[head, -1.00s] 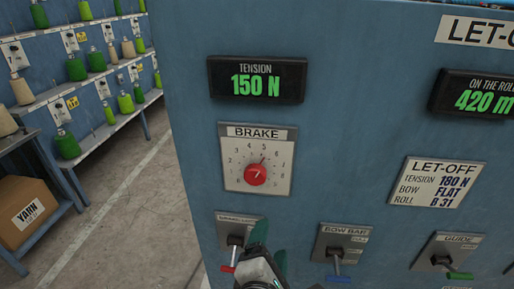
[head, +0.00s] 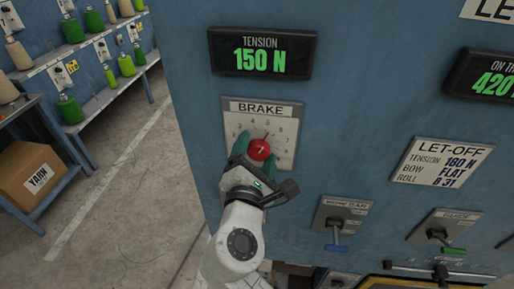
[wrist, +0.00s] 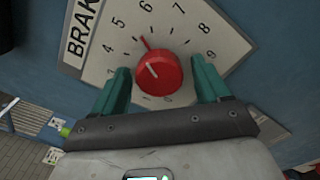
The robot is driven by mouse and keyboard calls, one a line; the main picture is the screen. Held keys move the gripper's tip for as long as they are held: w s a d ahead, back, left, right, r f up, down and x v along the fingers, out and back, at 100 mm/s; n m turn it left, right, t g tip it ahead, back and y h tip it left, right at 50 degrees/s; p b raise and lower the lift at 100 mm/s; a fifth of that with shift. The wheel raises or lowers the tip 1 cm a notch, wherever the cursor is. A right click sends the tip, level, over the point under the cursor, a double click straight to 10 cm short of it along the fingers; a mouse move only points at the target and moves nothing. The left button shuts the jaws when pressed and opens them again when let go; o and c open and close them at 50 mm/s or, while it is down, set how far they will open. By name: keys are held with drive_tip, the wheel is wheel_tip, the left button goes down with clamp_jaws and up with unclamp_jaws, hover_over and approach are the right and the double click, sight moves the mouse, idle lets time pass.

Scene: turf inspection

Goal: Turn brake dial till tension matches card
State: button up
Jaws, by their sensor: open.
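The red brake dial (head: 260,150) sits on a white numbered plate (head: 289,123) marked BRAKE. In the wrist view the dial (wrist: 160,73) has a white line, and a red pointer stands between 5 and 6. My gripper (head: 256,158) is open, its teal fingers on either side of the dial; the wrist view shows the fingers (wrist: 159,72) flanking it, with gaps visible. Contact is not evident. The tension display (head: 262,53) reads 150 N in green. The LET-OFF card (head: 442,169) reads tension 180 N, bow FLAT, roll B 31.
Below the card are a blue-handled bow bar lever (head: 340,228) and a green-handled guide lever (head: 440,236). Another display (head: 485,73) is cut off at right. Yarn shelves (head: 100,105) and a yarn box (head: 38,177) stand left, with clear floor between.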

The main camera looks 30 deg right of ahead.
drive_tip(key=shift+w+d, duration=0.25)
drive_tip(key=shift+w, duration=0.05)
drive_tip(key=c, duration=1)
drive_tip(key=shift+o, duration=0.2)
drive_tip(key=shift+m, duration=0.3)
drive_tip(key=m+b, duration=0.3)
drive_tip(key=m, duration=0.1)
drive_tip(key=shift+f, duration=0.15)
drive_tip(key=m+b, duration=0.3)
drive_tip(key=m, duration=0.2)
drive_tip(key=shift+a+b, duration=0.1)
drive_tip(key=shift+b, duration=0.3)
drive_tip(key=shift+r, duration=0.25)
